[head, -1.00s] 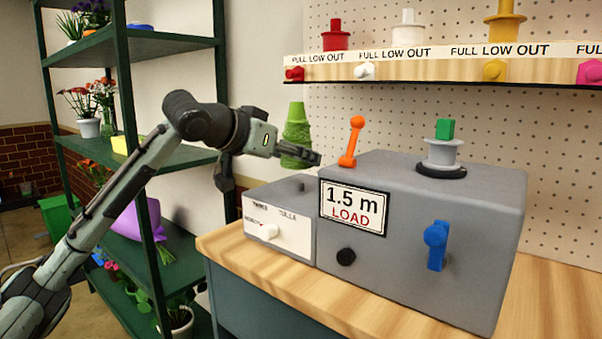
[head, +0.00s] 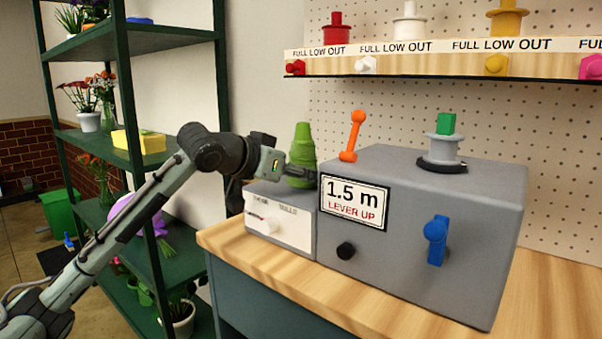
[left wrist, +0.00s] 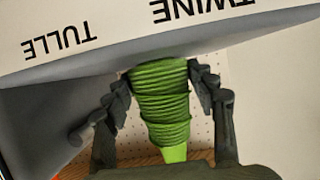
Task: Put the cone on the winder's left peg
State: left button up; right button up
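The green cone (head: 302,155) stands upright on the low left box of the grey winder (head: 281,220), where the left peg was visible earlier; its foot hides the peg. My left gripper (head: 300,178) is at the lower part of the cone. In the left wrist view, its two dark fingers (left wrist: 160,88) lie along both sides of the cone (left wrist: 160,105) and appear to press on it. The winder's main housing (head: 420,215) carries a sign (head: 354,204) reading "1.5 m LEVER UP". My right gripper is in neither view.
An orange lever (head: 353,136) stands up from the winder. A grey spool (head: 442,148) with a green block sits on its top, and a blue handle (head: 436,241) is on its front. A green shelf (head: 135,45) stands at left; bare wooden table (head: 560,300) shows at right.

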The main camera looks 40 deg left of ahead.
pick_arm(q)
jog(key=o, duration=0.3)
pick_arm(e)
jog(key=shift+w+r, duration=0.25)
pick_arm(q)
jog(key=shift+r, duration=0.15)
jog(key=shift+s, duration=0.45)
jog(key=b+v, duration=0.1)
jog(key=v, duration=0.4)
jog(key=shift+s+a+b, duration=0.1)
jog(key=shift+s+b, duration=0.05)
jog(key=shift+b, duration=0.15)
jog(key=shift+b+v, duration=0.45)
jog(key=shift+v, duration=2.55)
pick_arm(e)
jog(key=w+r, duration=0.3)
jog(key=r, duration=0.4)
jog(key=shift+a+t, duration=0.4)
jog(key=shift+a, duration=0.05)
pick_arm(q)
jog(key=shift+r, duration=0.1)
jog(key=shift+c, duration=0.2)
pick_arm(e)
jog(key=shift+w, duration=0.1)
